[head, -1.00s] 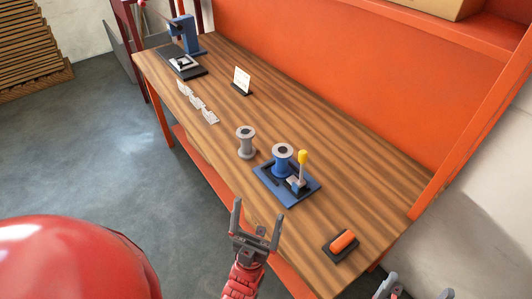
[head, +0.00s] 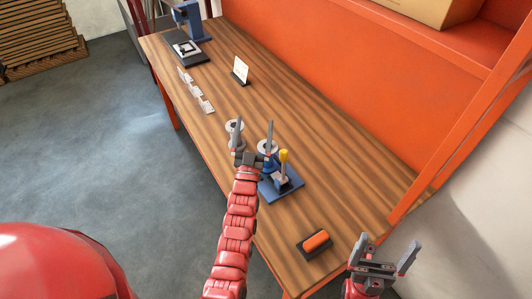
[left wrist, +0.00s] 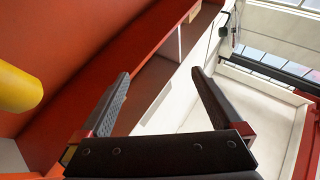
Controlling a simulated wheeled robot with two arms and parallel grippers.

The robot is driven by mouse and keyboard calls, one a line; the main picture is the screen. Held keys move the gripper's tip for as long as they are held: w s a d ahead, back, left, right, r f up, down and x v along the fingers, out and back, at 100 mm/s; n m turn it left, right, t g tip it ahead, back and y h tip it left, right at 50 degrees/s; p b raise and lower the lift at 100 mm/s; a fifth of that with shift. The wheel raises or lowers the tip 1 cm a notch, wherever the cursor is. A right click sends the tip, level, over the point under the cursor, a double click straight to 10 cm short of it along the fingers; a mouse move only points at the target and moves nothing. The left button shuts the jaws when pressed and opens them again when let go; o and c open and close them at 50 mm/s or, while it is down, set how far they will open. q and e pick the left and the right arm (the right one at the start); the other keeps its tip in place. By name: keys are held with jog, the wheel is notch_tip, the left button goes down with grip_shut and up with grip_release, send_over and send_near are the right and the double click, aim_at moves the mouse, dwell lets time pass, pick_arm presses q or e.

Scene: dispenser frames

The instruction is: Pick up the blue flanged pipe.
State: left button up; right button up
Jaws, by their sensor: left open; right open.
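The blue flanged pipe (head: 267,147) stands upright on a blue fixture (head: 288,191) on the wooden table; its light flange ring faces up and my left gripper partly covers it. A yellow-handled lever (head: 283,157) is on the same fixture. My left gripper (head: 254,136) is open in front of the pipe, with one fingertip near the pipe and the other over a grey flanged pipe (head: 232,127). No pipe shows between the fingers (left wrist: 160,95) in the left wrist view. My right gripper (head: 386,250) is open and empty off the table's near right edge.
An orange object on a dark base (head: 316,241) lies at the table's near end. Clear small parts (head: 196,90), a white card on a stand (head: 240,69) and a blue press (head: 188,22) stand farther back. A yellow rounded thing (left wrist: 18,88) shows close in the left wrist view.

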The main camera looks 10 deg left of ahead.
pick_arm(q)
jog(key=w+a+f+g+p, duration=0.1)
jog(key=w+f+g+p, duration=0.15)
jog(key=w+g, duration=0.55)
jog(key=m+g+h+p, duration=0.25)
jog(key=g+p, duration=0.45)
jog(key=g, duration=0.5)
send_near(265, 144)
jog(key=shift+h, duration=0.25)
jog(key=b+x, duration=0.2)
jog(key=b, duration=0.1)
jog(key=b+x, duration=0.2)
jog(key=b, duration=0.2)
jog(key=s+b+x, duration=0.1)
jog(key=b+x, duration=0.2)
jog(key=shift+d+f+b, duration=0.1)
jog(key=shift+f+b, duration=0.2)
jog(key=shift+b, duration=0.05)
jog(key=shift+w+f, duration=0.15)
jog(key=shift+f, duration=0.15)
jog(key=p+x, duration=0.3)
jog(key=x, duration=0.1)
jog(key=shift+d, duration=0.25)
jog(key=shift+w+f, duration=0.2)
jog(key=shift+f, duration=0.45)
